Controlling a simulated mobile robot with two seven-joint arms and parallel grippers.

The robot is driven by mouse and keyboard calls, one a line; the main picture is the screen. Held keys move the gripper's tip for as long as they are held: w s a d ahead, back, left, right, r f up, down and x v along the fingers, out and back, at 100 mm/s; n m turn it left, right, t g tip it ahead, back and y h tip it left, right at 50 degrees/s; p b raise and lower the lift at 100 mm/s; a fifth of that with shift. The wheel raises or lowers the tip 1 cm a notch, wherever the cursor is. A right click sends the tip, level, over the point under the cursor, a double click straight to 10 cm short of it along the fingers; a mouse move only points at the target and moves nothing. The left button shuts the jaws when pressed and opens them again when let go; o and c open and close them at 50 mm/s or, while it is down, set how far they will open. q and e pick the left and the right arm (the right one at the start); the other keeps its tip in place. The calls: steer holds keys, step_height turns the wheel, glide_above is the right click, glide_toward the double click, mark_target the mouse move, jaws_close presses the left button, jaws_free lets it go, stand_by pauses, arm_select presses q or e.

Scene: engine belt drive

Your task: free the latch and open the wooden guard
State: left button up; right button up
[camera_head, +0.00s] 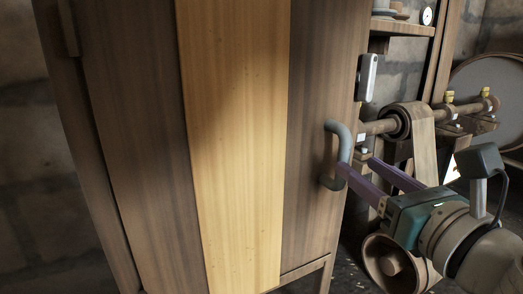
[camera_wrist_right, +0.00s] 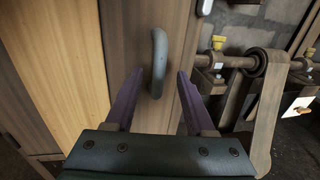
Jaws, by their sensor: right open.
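The wooden guard (camera_head: 235,130) is a tall plank panel with one lighter board, and it looks closed. It also fills the left of the right wrist view (camera_wrist_right: 50,70). A grey curved handle (camera_head: 341,150) stands out near its right edge. A light grey latch (camera_head: 367,78) sits upright at the guard's upper right edge; its end shows at the top of the right wrist view (camera_wrist_right: 204,7). My right gripper (camera_head: 352,172) is open at the handle, its two purple fingers on either side of the handle's lower part (camera_wrist_right: 158,75) in the wrist view. Contact cannot be told. My left gripper is not in view.
A shaft with a pulley and belt (camera_head: 424,145) stands right of the guard, with yellow-capped bearings (camera_head: 449,97). A wooden shelf (camera_head: 403,27) is above it. A large round wheel (camera_head: 487,92) stands at the far right. A brick wall (camera_head: 35,180) is at the left.

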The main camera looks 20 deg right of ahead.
mark_target(347, 158)
steer(key=w, duration=0.5)
steer(key=shift+w+d, duration=0.35)
steer(key=shift+c, duration=0.3)
jaws_close()
stand_by(0.8)
